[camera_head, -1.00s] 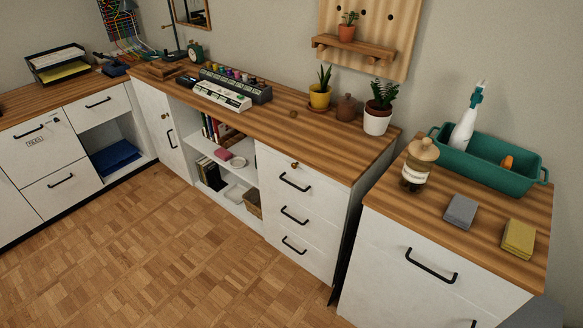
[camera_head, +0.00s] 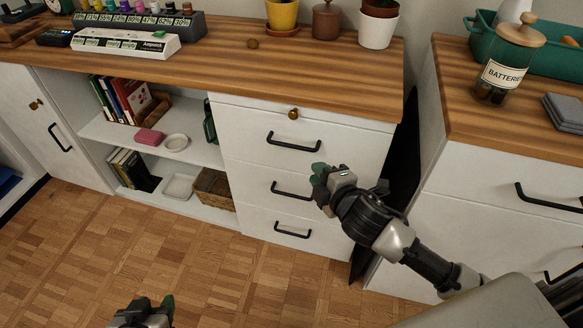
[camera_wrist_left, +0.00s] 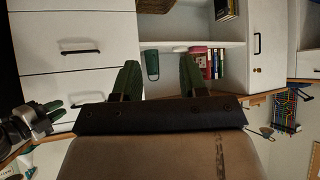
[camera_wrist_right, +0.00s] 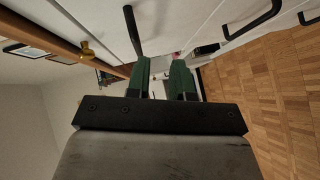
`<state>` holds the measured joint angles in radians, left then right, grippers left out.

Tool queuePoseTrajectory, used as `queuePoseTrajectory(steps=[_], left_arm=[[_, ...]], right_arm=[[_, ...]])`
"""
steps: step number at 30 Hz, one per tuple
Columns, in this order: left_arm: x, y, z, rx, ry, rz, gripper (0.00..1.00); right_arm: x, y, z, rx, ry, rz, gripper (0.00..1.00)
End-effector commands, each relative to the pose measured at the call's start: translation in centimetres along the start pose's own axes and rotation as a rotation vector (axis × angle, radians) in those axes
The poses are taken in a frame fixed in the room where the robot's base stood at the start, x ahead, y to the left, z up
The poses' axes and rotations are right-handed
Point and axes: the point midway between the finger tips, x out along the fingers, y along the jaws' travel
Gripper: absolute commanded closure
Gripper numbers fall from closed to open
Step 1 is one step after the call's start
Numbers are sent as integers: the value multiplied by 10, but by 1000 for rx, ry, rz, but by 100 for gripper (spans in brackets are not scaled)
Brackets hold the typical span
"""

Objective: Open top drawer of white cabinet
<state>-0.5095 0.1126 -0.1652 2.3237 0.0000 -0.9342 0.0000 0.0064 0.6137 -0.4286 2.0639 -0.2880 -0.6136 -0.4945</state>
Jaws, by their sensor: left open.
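The white cabinet (camera_head: 330,160) has three stacked drawers, all looking shut and flush. The top drawer (camera_head: 250,130) has a black bar handle (camera_head: 293,142) and a round brass knob (camera_head: 293,114) above it. My right gripper (camera_head: 318,180) is in front of the drawers, below and right of the top handle. In the right wrist view its green fingers (camera_wrist_right: 161,82) are apart and empty, with a black handle (camera_wrist_right: 132,32) beyond the left finger. My left gripper (camera_head: 146,308) is low over the floor, partly cut off; its fingers (camera_wrist_left: 160,80) are open and empty in the left wrist view.
An open shelf (camera_head: 155,150) with books and a basket (camera_head: 214,188) is left of the drawers. Another white cabinet (camera_head: 480,215) stands to the right across a dark gap. The wooden desktop (camera_head: 220,70) overhangs the drawers. The parquet floor (camera_head: 225,285) in front is clear.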

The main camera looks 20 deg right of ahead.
Motion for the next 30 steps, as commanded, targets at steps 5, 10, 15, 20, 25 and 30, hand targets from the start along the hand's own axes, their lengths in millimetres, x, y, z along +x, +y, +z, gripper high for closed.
queuePoseTrajectory(steps=[5, 10, 15, 20, 25, 30], left_arm=[[-19, 0, -13, 0, 62, -1, 57], [-21, 1, -25, 1, 125, 3, 57], [-19, 5, -44, 2, 268, 12, 57], [-22, 9, -67, 2, 431, 21, 57], [-27, 12, -84, 1, 558, 29, 57], [-30, 13, -91, 1, 618, 33, 57]], right_arm=[[-12, 17, -18, -75, 51, 73, 78], [0, 23, -22, -84, 57, 83, 78], [32, 24, -24, -81, 56, 84, 78], [62, 26, -26, -81, 55, 82, 78], [83, 28, -27, -81, 56, 80, 78], [92, 29, -27, -82, 55, 79, 78]])
